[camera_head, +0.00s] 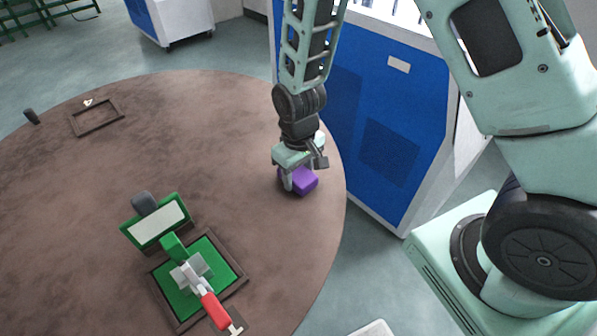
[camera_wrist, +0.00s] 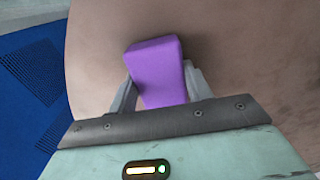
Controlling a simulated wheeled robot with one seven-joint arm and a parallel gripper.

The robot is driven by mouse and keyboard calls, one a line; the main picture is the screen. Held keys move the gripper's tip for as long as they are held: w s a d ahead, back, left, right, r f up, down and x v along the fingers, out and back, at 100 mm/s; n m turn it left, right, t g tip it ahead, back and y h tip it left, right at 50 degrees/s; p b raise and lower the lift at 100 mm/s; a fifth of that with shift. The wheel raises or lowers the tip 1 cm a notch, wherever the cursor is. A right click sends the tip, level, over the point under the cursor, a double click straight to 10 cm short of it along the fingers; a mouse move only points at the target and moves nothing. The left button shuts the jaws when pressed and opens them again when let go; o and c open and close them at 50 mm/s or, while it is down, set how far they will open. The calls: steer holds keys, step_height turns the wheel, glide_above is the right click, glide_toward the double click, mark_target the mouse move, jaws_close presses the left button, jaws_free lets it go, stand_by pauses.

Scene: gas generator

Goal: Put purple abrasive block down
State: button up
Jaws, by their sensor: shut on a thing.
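The purple abrasive block (camera_head: 304,182) is at the right edge area of the round brown table, under my gripper (camera_head: 299,186). It also shows in the wrist view (camera_wrist: 158,72), between the two fingers (camera_wrist: 158,92). My gripper is shut on the block, one finger on each side. The block is at or very near the table top; I cannot tell whether it touches. Part of the block is hidden by the finger in the head view and by the gripper body in the wrist view.
The round brown table (camera_head: 235,215) has free room around the block. A green device with a red handle (camera_head: 213,309) stands in a dark frame at the front. An empty dark frame (camera_head: 72,122) and a small dark cylinder (camera_head: 32,117) are at the far left. A blue cabinet (camera_head: 375,125) stands behind the table.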

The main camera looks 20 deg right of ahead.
steer(key=shift+f, duration=0.3)
steer(key=o, duration=1.1)
steer(key=shift+s, duration=0.1)
